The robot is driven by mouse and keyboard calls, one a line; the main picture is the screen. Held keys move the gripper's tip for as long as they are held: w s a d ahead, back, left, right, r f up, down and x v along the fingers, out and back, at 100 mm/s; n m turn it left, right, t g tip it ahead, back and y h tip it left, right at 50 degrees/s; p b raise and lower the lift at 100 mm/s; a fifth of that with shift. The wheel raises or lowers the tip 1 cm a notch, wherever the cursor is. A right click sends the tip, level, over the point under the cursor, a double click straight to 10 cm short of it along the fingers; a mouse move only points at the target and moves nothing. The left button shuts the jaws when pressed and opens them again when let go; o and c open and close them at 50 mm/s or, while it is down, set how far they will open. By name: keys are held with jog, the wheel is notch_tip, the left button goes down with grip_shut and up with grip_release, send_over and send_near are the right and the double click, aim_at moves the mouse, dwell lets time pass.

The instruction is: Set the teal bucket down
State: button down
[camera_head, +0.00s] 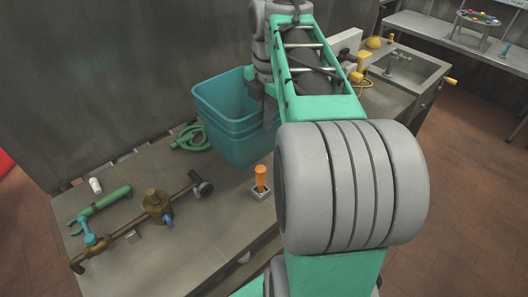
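The teal bucket (228,118) is at the back of the grey worktop (150,165), near the wall, and looks roughly upright with its open top facing up. My gripper (266,108) is at the right side of its rim, and a dark finger lies against the bucket wall there. It looks shut on that wall, though my arm hides part of the grip. The bucket's base is low over the worktop; I cannot tell whether it touches.
A green coiled hose (191,138) lies just left of the bucket. An orange-handled item (260,180) stands just in front. A brown pipe with a brass valve (157,201) and a green tube (108,200) lie at left. A sink (402,66) is behind at right.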

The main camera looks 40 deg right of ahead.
aim_at(265, 152)
notch_tip(265, 152, down, 12)
jog(key=shift+w+r+p, duration=0.1)
jog(key=shift+r+p, duration=0.05)
jog(key=shift+p, duration=0.35)
jog(key=shift+f, duration=0.25)
jog(key=c, duration=1.7)
grip_release()
jog(key=shift+r, duration=0.1)
